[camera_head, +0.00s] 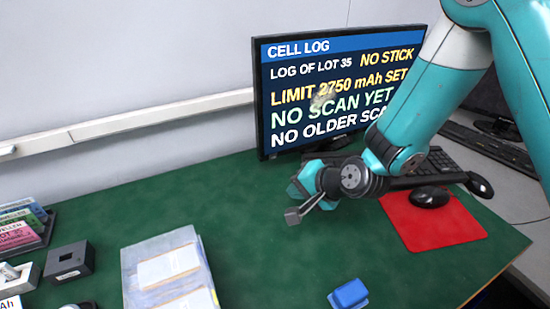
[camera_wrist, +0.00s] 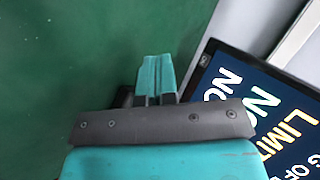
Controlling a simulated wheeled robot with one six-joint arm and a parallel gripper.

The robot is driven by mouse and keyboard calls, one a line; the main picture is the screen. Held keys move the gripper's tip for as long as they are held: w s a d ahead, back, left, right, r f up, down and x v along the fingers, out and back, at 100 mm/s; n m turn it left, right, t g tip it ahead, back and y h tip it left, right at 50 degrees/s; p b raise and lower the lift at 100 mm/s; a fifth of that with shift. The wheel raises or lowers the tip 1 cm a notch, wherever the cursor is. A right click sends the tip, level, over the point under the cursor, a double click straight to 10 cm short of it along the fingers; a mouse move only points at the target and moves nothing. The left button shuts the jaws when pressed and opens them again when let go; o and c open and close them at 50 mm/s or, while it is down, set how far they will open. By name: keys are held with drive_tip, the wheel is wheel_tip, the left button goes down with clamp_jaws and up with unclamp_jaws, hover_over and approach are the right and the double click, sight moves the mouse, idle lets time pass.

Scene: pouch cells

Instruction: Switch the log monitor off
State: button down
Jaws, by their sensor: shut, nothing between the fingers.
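The log monitor (camera_head: 330,92) stands at the back of the green table and its screen is lit, headed "CELL LOG" with the lines "LOG OF LOT 35", "LIMIT 2750 mAh SET" and "NO SCAN YET". My arm covers its right part. My gripper (camera_head: 294,214) is in front of the monitor's lower edge, above the table, with its fingers shut and empty. In the wrist view the shut fingers (camera_wrist: 157,75) point over bare green table, and the monitor (camera_wrist: 262,110) is at the right.
A keyboard (camera_head: 440,164) and a black mouse (camera_head: 430,197) on a red mat (camera_head: 445,232) are to the right. A blue block (camera_head: 349,294) is at the front. A clear tray (camera_head: 140,262) with pale sheets and a black holder (camera_head: 68,262) are at left. The middle table is clear.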

sight(273, 157)
drive_tip(key=shift+w+a+p, duration=0.2)
drive_tip(key=shift+w+a, duration=0.35)
drive_tip(key=shift+w, duration=0.8)
drive_tip(key=shift+w+a+p, duration=0.15)
drive_tip(key=shift+w+a, duration=0.45)
drive_tip(key=shift+w, duration=0.75)
drive_tip(key=shift+w+a+p, duration=0.2)
drive_tip(key=shift+w+a, duration=0.35)
drive_tip(key=shift+w, duration=0.8)
drive_tip(key=shift+w+a, duration=0.2)
drive_tip(key=shift+w, duration=0.1)
drive_tip(key=shift+w+a, duration=0.1)
drive_tip(key=shift+w, duration=0.25)
drive_tip(key=shift+s+d, duration=0.3)
drive_tip(key=shift+s, duration=0.45)
